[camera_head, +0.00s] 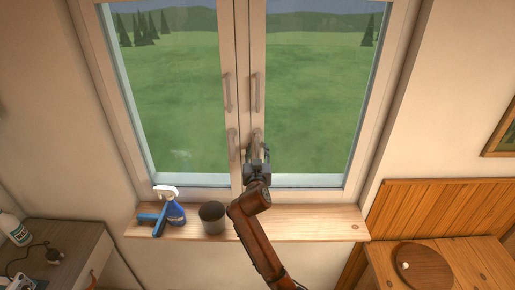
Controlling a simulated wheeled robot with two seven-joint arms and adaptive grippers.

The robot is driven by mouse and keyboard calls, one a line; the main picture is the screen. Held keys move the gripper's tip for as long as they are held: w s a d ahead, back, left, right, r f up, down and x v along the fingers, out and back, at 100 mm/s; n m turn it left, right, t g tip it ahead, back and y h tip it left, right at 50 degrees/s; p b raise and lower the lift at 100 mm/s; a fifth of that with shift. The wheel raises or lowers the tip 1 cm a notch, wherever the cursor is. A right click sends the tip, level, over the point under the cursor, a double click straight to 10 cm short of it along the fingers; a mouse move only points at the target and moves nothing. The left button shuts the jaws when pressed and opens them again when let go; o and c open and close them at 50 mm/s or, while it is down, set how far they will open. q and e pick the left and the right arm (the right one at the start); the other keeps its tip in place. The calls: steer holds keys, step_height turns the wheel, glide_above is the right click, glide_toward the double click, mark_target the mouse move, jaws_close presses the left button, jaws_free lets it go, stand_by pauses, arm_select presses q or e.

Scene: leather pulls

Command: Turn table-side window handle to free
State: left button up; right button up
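The window has two closed sashes meeting at the middle. The right sash (315,95) carries a lower window handle (256,136), which hangs upright and is partly hidden by my gripper. The left sash (175,95) has a matching lower handle (233,143), also upright. My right gripper (257,152) is at the lower end of the right sash's handle. Its two grey fingers stand apart, one on each side of the handle; I see no clear contact. My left gripper is out of view.
Long fixed pulls (227,92) (256,92) sit above the handles. A wooden table (470,262) with a round board (422,266) is at right, a dark cabinet (75,240) at left.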

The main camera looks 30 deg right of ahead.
steer(key=shift+w+d, duration=0.2)
steer(key=shift+w, duration=0.1)
steer(key=shift+c, duration=0.6)
jaws_close()
